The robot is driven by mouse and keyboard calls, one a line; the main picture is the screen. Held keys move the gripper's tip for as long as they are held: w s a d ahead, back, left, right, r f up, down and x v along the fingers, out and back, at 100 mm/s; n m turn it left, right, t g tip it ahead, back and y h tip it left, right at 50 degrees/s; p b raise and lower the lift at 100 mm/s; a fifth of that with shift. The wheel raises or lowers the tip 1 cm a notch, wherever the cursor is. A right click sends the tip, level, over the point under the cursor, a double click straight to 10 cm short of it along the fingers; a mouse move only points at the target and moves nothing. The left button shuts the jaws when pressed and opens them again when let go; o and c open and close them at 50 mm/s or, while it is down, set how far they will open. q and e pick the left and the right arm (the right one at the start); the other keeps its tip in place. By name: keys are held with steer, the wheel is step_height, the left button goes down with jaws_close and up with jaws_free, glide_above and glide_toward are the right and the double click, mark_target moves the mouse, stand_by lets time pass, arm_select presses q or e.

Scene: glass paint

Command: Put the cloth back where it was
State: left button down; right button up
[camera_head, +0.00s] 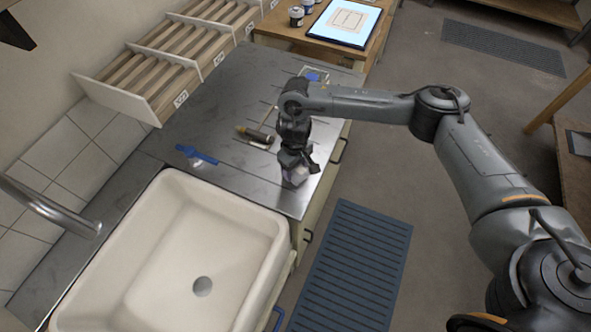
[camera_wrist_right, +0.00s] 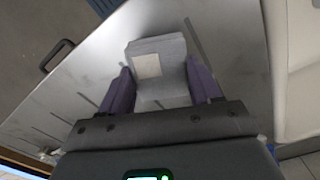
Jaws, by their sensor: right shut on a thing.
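A folded light-grey cloth (camera_wrist_right: 172,48) with a beige patch sits between the purple fingers of my right gripper (camera_wrist_right: 160,80) in the right wrist view. The fingers are shut on its two sides. In the head view my right gripper (camera_head: 296,174) points down over the steel counter (camera_head: 262,188), near its front edge and just right of the sink. The cloth is mostly hidden there by the gripper, and I cannot tell whether it touches the counter. My left gripper is not in view.
A white sink (camera_head: 145,262) lies at the lower left. A dark-handled tool (camera_head: 256,135) and a blue tool (camera_head: 197,154) lie on the counter. A wooden slotted rack (camera_head: 170,62) stands along the wall. A lit tablet (camera_head: 346,22) lies on the table behind.

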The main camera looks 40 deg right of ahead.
steer(key=shift+f, duration=0.65)
steer(key=shift+f, duration=0.15)
steer(key=o, duration=1.1)
